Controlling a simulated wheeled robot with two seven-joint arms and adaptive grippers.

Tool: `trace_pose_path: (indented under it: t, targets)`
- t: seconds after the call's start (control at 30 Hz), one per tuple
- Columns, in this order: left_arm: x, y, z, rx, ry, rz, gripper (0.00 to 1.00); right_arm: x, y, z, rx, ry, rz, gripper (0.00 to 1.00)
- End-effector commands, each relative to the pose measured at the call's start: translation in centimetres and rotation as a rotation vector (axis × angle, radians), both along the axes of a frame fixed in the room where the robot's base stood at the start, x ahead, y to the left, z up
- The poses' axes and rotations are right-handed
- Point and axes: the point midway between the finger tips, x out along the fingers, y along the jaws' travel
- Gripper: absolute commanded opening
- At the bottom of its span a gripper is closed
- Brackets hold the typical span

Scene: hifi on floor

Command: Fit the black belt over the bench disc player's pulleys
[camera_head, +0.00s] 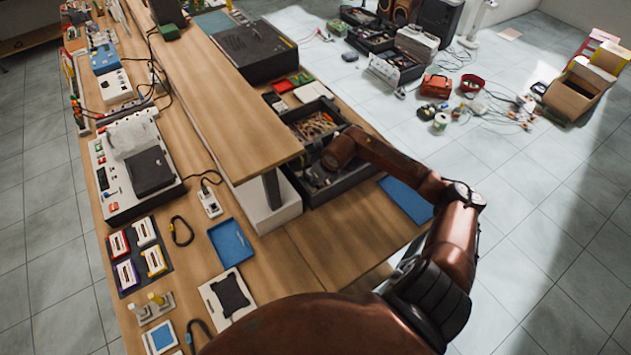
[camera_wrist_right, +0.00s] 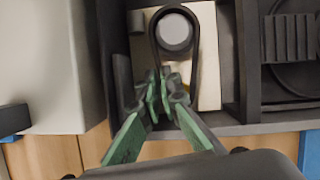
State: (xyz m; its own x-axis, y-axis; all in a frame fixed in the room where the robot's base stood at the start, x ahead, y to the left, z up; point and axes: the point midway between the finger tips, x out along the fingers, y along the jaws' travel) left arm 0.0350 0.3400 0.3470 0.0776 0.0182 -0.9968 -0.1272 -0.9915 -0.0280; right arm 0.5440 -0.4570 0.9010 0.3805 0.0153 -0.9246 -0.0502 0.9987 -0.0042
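The black belt (camera_wrist_right: 194,62) is a loop around a round grey pulley (camera_wrist_right: 175,33) on a cream plate (camera_wrist_right: 208,40) in the right wrist view. Its strands run down toward my right gripper (camera_wrist_right: 162,90), whose green-padded fingertips are close together on the near end of the loop. Any second pulley is hidden or cannot be made out. The plate lies inside a dark open case (camera_wrist_right: 246,60), which I take as the disc player. In the head view, my right arm reaches into that dark case (camera_head: 352,182) on the bench, and its fingertips are hidden. My left gripper is out of view.
A raised wooden shelf (camera_head: 215,95) on a white support (camera_head: 268,215) stands just left of the case. A blue tray (camera_head: 231,243) and cassettes (camera_head: 145,232) lie on the bench. A ribbed dark part (camera_wrist_right: 289,38) is at the wrist view's right.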

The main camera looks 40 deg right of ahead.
Motion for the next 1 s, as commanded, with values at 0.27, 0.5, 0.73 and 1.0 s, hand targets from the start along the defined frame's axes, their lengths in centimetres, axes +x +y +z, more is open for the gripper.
trace_pose_path:
  t: [0.27,0.5,0.73,1.0]
  targets:
    - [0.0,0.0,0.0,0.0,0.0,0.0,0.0,0.0,0.0,0.0,0.0,0.0,0.0,0.04]
    - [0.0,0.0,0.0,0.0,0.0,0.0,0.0,0.0,0.0,0.0,0.0,0.0,0.0,0.21]
    - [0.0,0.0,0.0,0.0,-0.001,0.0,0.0,0.0,0.0,0.0,0.0,0.0,0.0,0.25]
    - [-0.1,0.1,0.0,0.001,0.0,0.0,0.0,-0.5,-0.1,1.4,-0.002,-0.002,0.0,0.25]
